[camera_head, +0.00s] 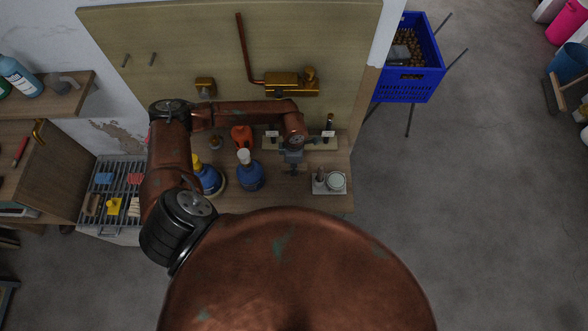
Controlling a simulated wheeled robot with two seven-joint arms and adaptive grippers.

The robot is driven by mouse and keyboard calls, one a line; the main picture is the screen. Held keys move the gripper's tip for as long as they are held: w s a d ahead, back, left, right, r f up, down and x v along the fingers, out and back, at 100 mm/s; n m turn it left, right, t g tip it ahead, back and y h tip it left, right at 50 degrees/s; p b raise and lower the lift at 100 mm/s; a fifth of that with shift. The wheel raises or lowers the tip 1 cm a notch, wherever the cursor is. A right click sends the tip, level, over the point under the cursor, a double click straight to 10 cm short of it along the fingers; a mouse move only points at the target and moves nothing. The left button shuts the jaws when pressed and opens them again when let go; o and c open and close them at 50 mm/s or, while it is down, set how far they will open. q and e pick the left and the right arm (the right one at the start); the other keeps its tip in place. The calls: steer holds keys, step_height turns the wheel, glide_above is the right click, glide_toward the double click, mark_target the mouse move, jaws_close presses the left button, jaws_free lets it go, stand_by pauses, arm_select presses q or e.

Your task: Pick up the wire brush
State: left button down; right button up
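I cannot make out the wire brush for sure. A brown, elongated thing (92,204) that could be a brush lies on the wire rack at the left, beside a yellow item (114,206). My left arm reaches in from the left over the bench. My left gripper (293,170) points down above the bench top, to the right of a blue bottle (250,178). It is too small and dark to tell whether its fingers are open or shut. I see nothing clearly held in it. My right gripper is not in view.
A white tray (317,187) with a round jar (336,181) stands right of the gripper. An orange container (242,136) and another blue bottle (209,180) stand near the arm. A wooden panel (190,50) with brass pipework (291,84) rises behind. A blue crate (424,80) stands right.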

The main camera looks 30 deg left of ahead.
arm_select(q)
steer(key=s+d+r, duration=0.9)
steer(key=d, duration=0.1)
steer(key=shift+d+r+b, duration=0.25)
steer(key=shift+r+b, duration=0.05)
steer(key=shift+b, duration=0.05)
steer(key=shift+s, duration=0.1)
steer(key=c, duration=2.1)
jaws_free()
steer(key=c, duration=0.5)
